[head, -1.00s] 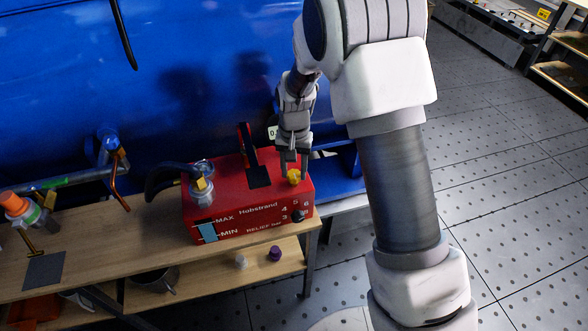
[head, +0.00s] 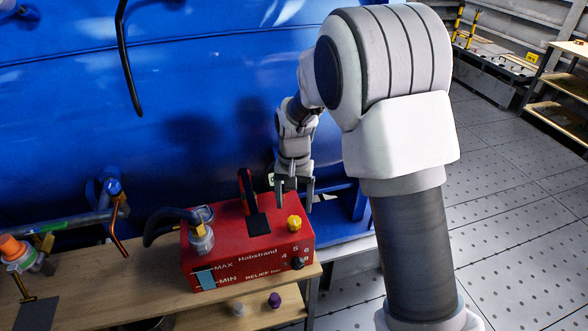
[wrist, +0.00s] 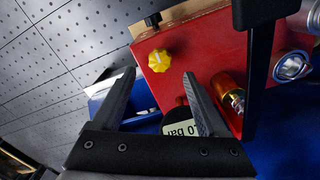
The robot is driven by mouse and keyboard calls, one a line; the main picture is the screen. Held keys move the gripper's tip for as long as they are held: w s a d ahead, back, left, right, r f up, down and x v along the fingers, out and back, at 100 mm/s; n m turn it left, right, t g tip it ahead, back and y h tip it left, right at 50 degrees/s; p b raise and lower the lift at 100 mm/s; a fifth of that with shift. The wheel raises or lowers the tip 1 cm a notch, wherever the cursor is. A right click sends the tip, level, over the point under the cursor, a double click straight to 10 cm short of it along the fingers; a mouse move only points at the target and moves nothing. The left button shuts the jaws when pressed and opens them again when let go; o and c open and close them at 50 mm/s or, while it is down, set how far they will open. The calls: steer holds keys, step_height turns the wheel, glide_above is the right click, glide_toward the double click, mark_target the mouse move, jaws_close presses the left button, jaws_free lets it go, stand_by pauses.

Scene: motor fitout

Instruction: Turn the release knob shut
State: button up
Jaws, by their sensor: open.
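The red hydraulic unit (head: 225,262), lettered "Hobstrand", stands on the wooden bench. A yellow lobed knob (head: 294,223), which I take as the release knob, sits on its top near the right end. It also shows in the wrist view (wrist: 159,60). My gripper (head: 295,196) is open and empty, behind and above the yellow knob in the head view. In the wrist view the fingertips (wrist: 158,76) point toward the knob, which lies just beyond the gap and is not between them. I cannot tell how far the knob is turned.
A black knob (head: 298,263) is on the unit's front face beside a numbered scale. A hose fitting (head: 200,235) is at the left. The blue tank (head: 200,100) stands close behind. Open floor lies right of the bench.

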mark_target(294, 220)
step_height(294, 220, up, 12)
steer(key=shift+f+p, duration=0.15)
steer(key=shift+p, duration=0.25)
steer(key=s+d+r+n+t, duration=0.1)
steer(key=s+d+r+t, duration=0.2)
steer(key=s+d+r, duration=0.65)
steer(key=s+d+n+t, duration=0.1)
steer(key=s+d, duration=0.3)
steer(key=s, duration=1)
steer(key=shift+s+r+t, duration=0.15)
steer(key=shift+s+t, duration=0.25)
steer(key=shift+t, duration=0.4)
